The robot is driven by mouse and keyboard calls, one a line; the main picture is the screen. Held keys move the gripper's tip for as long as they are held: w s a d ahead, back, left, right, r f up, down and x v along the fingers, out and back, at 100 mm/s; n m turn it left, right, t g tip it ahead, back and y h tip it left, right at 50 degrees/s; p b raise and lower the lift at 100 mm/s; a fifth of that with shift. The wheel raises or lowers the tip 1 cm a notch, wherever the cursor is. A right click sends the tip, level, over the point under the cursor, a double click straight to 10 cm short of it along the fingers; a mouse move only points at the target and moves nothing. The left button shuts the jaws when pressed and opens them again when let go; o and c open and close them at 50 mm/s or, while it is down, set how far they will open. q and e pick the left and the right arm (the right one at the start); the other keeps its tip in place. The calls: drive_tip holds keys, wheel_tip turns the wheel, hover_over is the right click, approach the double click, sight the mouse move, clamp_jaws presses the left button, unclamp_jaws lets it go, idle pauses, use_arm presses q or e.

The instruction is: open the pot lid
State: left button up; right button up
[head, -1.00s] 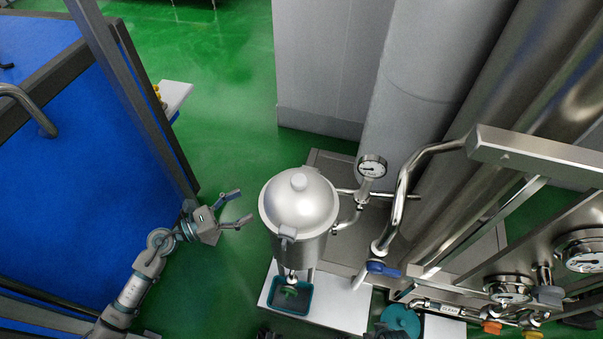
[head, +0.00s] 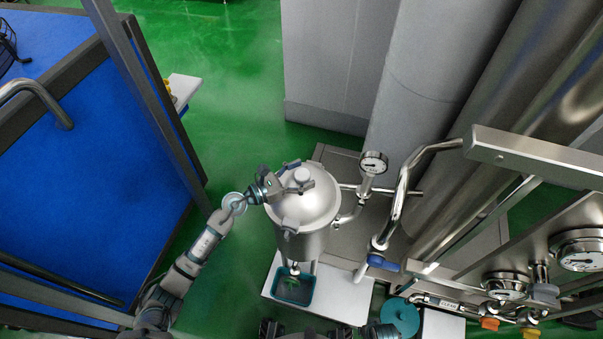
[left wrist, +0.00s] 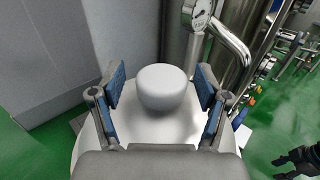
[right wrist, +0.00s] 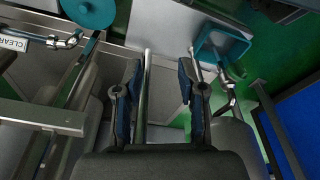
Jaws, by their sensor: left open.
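The steel pot (head: 303,243) stands upright with its domed lid (head: 315,207) seated on top. A round grey knob (head: 303,175) rises from the lid's middle. My left gripper (head: 297,179) is at the knob, with its fingers open on either side. In the left wrist view, the knob (left wrist: 164,88) sits between the open fingers (left wrist: 160,78), with a gap on each side. The lid's pale top shows below it. My right gripper (right wrist: 160,85) is open and empty in the right wrist view, with a steel pipe showing beyond its fingers.
A pressure gauge (head: 374,162) and bent steel pipes stand close right of the pot. A teal tray (head: 292,287) sits below it on a white stand (head: 340,298). Blue panelling (head: 85,190) in a dark frame is at left. Open green floor (head: 230,100) lies behind.

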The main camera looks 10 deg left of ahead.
use_arm(q)
drive_tip(key=shift+d, duration=0.4)
drive_tip(key=shift+a, duration=0.35)
clamp_jaws()
drive_tip(key=shift+r, duration=0.1)
